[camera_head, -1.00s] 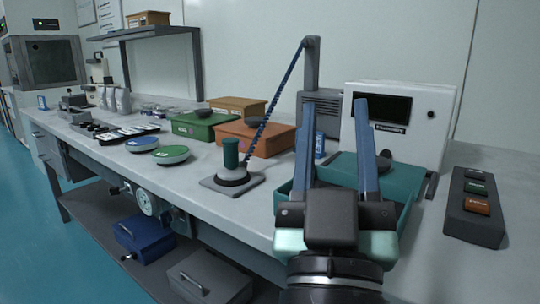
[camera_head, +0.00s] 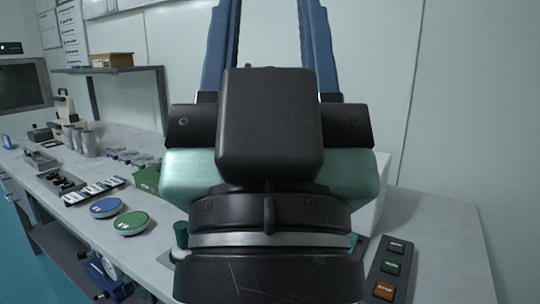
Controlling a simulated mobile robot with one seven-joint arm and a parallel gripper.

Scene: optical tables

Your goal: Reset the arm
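My gripper (camera_head: 268,20) fills the middle of the head view, close to the camera and raised above the table. Its two blue fingers point up and stand apart, with nothing seen between them; their tips run out of the top of the picture. My gripper's body and wrist hide much of the table (camera_head: 440,235) behind, including most of a white instrument box (camera_head: 374,205).
A blue disc (camera_head: 105,207) and a green disc (camera_head: 131,223) lie on the table at the left. A panel with labelled buttons (camera_head: 391,268) lies at the lower right. A shelf (camera_head: 115,69) stands at the back left. The table right of the panel is clear.

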